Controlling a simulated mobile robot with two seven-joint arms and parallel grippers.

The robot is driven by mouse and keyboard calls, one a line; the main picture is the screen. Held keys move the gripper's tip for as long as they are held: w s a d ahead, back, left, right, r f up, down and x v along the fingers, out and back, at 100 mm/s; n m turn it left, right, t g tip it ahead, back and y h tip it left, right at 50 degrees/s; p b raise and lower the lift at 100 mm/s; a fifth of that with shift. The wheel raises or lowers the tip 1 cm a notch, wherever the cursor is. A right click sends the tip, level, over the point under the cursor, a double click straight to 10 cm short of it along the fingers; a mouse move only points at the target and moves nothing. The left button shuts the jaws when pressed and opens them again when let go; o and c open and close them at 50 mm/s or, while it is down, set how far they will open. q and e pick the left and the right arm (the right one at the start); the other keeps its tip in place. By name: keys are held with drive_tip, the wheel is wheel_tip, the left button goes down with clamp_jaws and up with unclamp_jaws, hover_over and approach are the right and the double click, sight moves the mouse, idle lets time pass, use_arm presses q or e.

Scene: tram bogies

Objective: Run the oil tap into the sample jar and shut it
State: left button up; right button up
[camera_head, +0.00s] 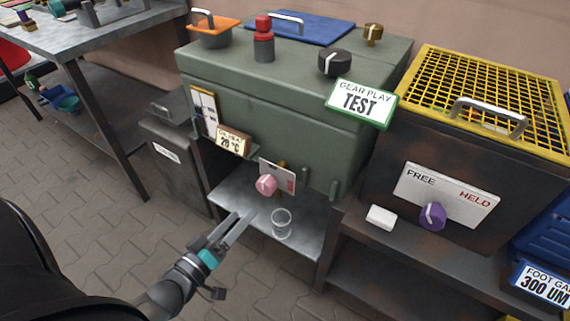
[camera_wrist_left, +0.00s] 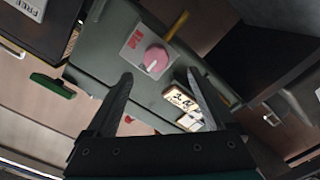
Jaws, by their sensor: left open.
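The oil tap is a pink knob (camera_head: 266,185) on a small plate with red lettering, low on the front of the green gear box (camera_head: 290,115). The sample jar (camera_head: 282,224), clear glass, stands upright on the grey shelf below and to the right of the knob; I cannot make out any contents. My left gripper (camera_head: 243,224) is open and empty, in front of the shelf, left of the jar and below the knob. In the left wrist view the pink knob (camera_wrist_left: 156,59) lies beyond and between the open fingers (camera_wrist_left: 160,95). My right gripper is not seen.
An "oil heat" sign (camera_head: 233,140) juts from the box's left front. At right stands a dark unit with a yellow grid (camera_head: 490,95), a purple knob (camera_head: 432,216) and a white block (camera_head: 381,217). A workbench (camera_head: 80,35) is at left. Paved floor in front is clear.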

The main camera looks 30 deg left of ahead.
sight(276, 173)
use_arm(q)
drive_tip(key=w+b, duration=0.1)
drive_tip(key=w, duration=0.3)
drive_tip(key=w+b, duration=0.2)
drive_tip(key=w, duration=0.3)
drive_tip(key=w+d+b, duration=0.1)
drive_tip(key=w+b, duration=0.1)
drive_tip(key=w, duration=0.3)
drive_tip(key=shift+w+d+r, duration=0.1)
drive_tip(key=shift+w+r, duration=0.15)
drive_tip(key=shift+r, duration=0.1)
drive_tip(key=shift+w+b, duration=0.3)
drive_tip(key=shift+w, duration=0.2)
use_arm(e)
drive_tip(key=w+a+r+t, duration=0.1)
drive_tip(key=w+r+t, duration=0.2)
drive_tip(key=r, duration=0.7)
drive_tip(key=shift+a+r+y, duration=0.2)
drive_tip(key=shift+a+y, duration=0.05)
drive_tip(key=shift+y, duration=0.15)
